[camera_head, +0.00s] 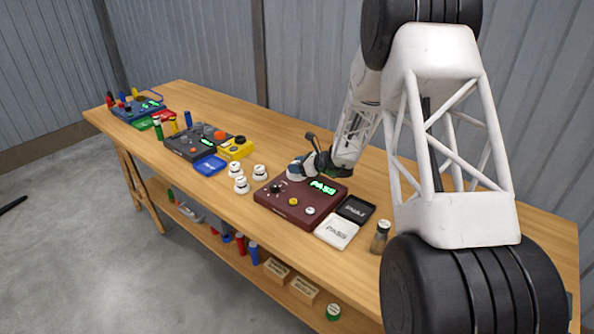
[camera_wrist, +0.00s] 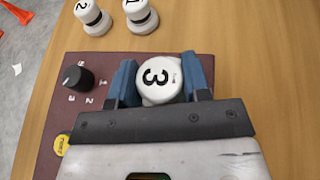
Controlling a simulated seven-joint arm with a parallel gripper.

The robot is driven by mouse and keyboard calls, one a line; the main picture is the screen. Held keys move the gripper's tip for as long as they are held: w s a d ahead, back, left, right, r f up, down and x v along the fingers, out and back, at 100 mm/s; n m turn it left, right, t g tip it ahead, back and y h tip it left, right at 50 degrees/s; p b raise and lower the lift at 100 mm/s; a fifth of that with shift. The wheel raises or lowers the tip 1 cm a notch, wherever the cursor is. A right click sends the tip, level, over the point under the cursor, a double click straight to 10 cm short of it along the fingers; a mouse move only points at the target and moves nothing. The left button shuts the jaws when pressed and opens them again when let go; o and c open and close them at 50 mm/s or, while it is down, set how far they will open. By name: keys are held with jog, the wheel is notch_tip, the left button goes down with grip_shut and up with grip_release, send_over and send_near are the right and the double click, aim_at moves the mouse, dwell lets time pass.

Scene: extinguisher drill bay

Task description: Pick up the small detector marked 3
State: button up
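The small detector marked 3 (camera_wrist: 158,78) is a round white piece with a black 3 on its top. In the wrist view it lies between the two blue fingers of my gripper (camera_wrist: 160,82), with its sides right up against them. I cannot tell whether the fingers press on it or only straddle it. In the head view my gripper (camera_head: 303,167) is low over the back left of the maroon test box (camera_head: 288,211), with the white detector (camera_head: 295,172) at its tip. Whether the detector rests on the box is hidden.
Detectors marked 2 (camera_wrist: 92,17) and 1 (camera_wrist: 139,15) stand on the table beyond the box. The box has a dial (camera_wrist: 77,79), a yellow button and a lit PASS display (camera_head: 323,187). White PASS (camera_head: 337,231) and black (camera_head: 356,208) trays lie right of it, near a jar (camera_head: 380,237).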

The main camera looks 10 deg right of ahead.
jog(key=c, duration=0.4)
jog(key=shift+r, duration=0.15)
jog(key=shift+r, duration=1.65)
jog(key=s, duration=0.5)
jog(key=s+r, duration=0.1)
jog(key=s, duration=0.4)
jog(key=s+d, duration=0.1)
jog(key=s, duration=0.5)
jog(key=shift+d+r, duration=0.1)
jog(key=shift+r, duration=0.1)
